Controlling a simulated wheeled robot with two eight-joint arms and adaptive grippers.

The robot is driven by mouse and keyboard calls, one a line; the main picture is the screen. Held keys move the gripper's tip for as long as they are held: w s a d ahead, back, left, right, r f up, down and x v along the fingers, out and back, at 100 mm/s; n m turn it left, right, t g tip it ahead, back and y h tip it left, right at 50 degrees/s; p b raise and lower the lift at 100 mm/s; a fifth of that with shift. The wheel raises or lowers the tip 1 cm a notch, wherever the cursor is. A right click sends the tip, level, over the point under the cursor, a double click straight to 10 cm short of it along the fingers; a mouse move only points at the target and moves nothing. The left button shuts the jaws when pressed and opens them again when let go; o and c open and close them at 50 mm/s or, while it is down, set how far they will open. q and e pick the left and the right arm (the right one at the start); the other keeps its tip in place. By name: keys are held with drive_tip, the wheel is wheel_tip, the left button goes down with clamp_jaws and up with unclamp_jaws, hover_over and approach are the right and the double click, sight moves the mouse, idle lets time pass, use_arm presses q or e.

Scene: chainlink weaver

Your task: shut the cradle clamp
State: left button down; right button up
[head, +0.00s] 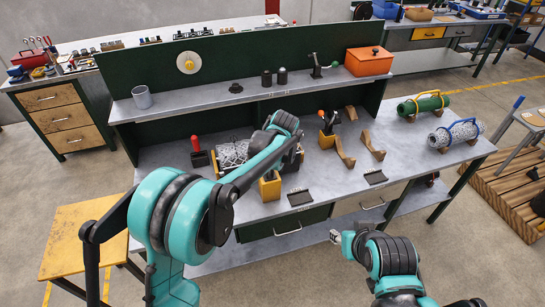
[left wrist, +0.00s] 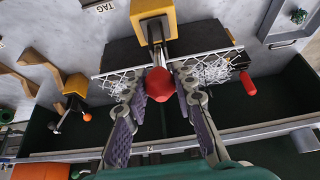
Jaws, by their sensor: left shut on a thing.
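The cradle (head: 222,166) stands left of centre on the bench and holds grey chainlink mesh (head: 233,153). The mesh also shows on both sides of the clamp in the left wrist view (left wrist: 208,70). The clamp has a yellow block (head: 269,188) at the cradle's near right end. In the left wrist view a metal arm runs from this block (left wrist: 153,14) to a red knob (left wrist: 160,85). My left gripper (left wrist: 161,100) is shut on the red knob, one finger each side; my arm hides it in the head view. My right gripper (head: 337,237) is off the bench's front edge, its fingers unclear.
A red-handled tool (head: 195,144) stands left of the cradle. A yellow holder (head: 327,138) and wooden brackets (head: 344,152) stand to the right. Rolled green (head: 424,103) and grey (head: 456,133) mesh lie at the right end. A shelf (head: 220,97) runs behind.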

use_arm(q)
drive_tip(key=shift+w+r, duration=0.1)
drive_tip(key=shift+w, duration=0.15)
drive_tip(key=c, duration=1.2)
unclamp_jaws()
drive_tip(key=shift+a, duration=0.1)
drive_tip(key=v, duration=1.2)
